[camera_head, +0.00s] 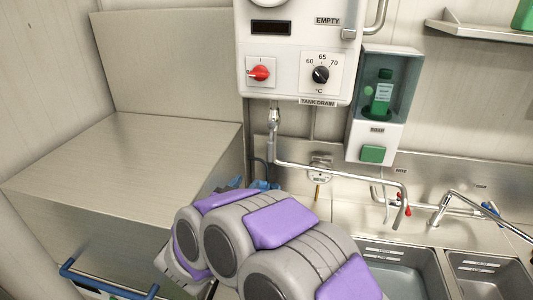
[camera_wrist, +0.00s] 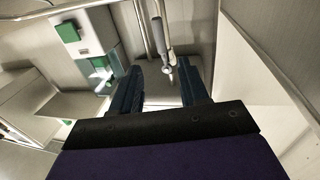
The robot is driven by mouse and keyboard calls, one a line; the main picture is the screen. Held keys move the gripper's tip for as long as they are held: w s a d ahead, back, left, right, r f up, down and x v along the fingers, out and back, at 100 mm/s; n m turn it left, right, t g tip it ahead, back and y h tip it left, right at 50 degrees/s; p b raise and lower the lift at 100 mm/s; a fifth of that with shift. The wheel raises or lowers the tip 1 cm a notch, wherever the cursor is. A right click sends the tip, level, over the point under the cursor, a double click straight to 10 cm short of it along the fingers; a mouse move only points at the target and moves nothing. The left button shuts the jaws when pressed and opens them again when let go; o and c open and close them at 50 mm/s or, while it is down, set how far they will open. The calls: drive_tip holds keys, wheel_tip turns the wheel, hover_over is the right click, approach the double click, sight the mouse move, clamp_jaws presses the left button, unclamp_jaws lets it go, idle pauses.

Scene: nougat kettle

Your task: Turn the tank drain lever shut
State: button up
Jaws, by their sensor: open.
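The tank (camera_head: 300,45) hangs on the wall in the head view, with a "TANK DRAIN" label (camera_head: 318,103) at its lower edge. A metal drain valve (camera_head: 274,116) is under it, with a thin grey part, seemingly the lever, hanging down at its side. In the wrist view a grey lever-like handle (camera_wrist: 159,36) with a metal end (camera_wrist: 168,70) shows beyond and between my fingertips. My gripper (camera_wrist: 160,72) is open, with a dark blue finger on each side and nothing held. In the head view my arm mostly hides it; bits of blue show below the valve. I cannot tell any contact.
A bent metal pipe (camera_head: 340,169) runs right from below the valve to a spout over the sinks (camera_head: 405,268). A soap dispenser (camera_head: 378,105) is right of the tank. A steel box-like unit (camera_head: 125,165) stands left. A tap (camera_head: 445,205) is further right.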

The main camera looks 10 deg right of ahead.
sight(269, 155)
drive_tip(key=b+x, duration=0.2)
drive_tip(key=x, duration=1.5)
drive_tip(key=shift+w+d, duration=0.15)
clamp_jaws()
